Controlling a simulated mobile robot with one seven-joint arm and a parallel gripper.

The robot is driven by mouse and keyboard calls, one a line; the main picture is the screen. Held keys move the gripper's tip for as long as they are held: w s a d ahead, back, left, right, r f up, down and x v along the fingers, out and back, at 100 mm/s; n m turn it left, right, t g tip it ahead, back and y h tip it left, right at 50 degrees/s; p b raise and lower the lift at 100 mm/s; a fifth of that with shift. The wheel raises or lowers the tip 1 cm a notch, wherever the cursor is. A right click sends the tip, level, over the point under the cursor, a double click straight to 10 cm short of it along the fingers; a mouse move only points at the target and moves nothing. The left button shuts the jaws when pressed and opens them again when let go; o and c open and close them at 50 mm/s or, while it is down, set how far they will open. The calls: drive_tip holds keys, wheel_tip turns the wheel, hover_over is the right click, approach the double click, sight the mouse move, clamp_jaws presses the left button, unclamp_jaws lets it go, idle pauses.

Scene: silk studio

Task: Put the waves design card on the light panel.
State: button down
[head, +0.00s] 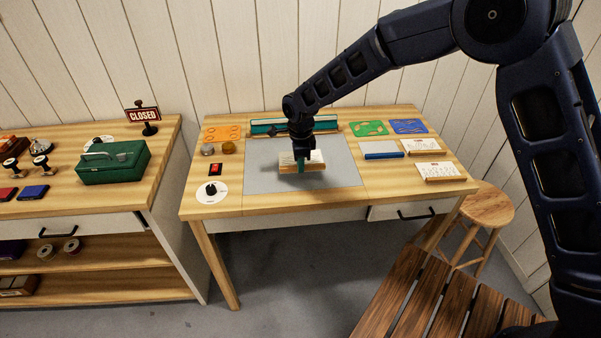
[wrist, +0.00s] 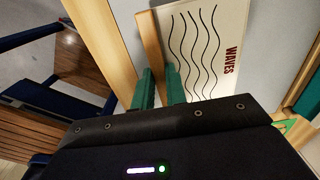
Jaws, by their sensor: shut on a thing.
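The waves design card (wrist: 205,45) is white with wavy black lines, the word WAVES and a wooden edge strip. My gripper (wrist: 159,85) has its green fingers shut on that wooden strip in the wrist view. In the head view my gripper (head: 301,164) holds the card (head: 314,157) over the middle of the light panel (head: 262,172), a flat grey rectangle set in the wooden table. Whether the card touches the panel or hovers just above it, I cannot tell. My gripper hides part of the card.
A white card with a wooden strip (head: 439,170), another like it (head: 421,145) and a blue-edged card (head: 382,149) lie right of the panel. A dial (head: 211,191) and red switch (head: 215,169) are left. A teal-and-wood rack (head: 268,126) stands behind. The panel's front is clear.

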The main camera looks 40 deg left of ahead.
sight(300, 180)
drive_tip(key=shift+f, duration=2.05)
drive_tip(key=shift+f, duration=0.2)
drive_tip(key=c, duration=1.4)
unclamp_jaws()
drive_tip(key=shift+c, duration=0.2)
wheel_tip(300, 180, up, 12)
drive_tip(key=shift+r, duration=0.2)
